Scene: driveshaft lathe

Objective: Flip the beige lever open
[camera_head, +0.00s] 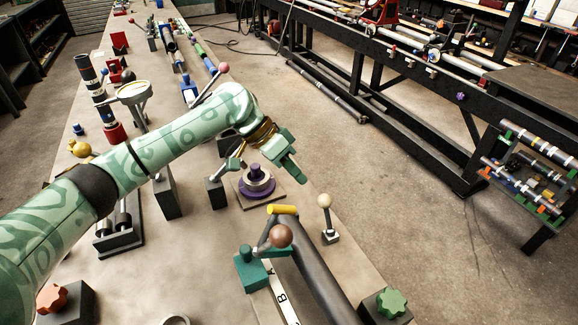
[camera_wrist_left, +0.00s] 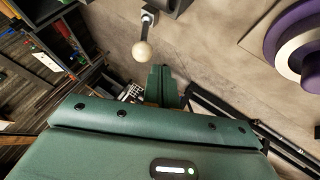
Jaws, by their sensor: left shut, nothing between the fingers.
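My left gripper (camera_head: 297,175) is green, shut and empty. It is above and left of the beige knob in the head view, apart from it. In the left wrist view its fingers (camera_wrist_left: 161,82) point toward the floor past the bench edge. My right gripper is not in view.
A purple and grey round part (camera_head: 257,183) sits left of the lever. A brown-knobbed lever (camera_head: 280,236) on a teal clamp and a dark pipe (camera_head: 318,282) stand nearer. A green star knob (camera_head: 391,303) is at the front right. Open floor lies right of the bench.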

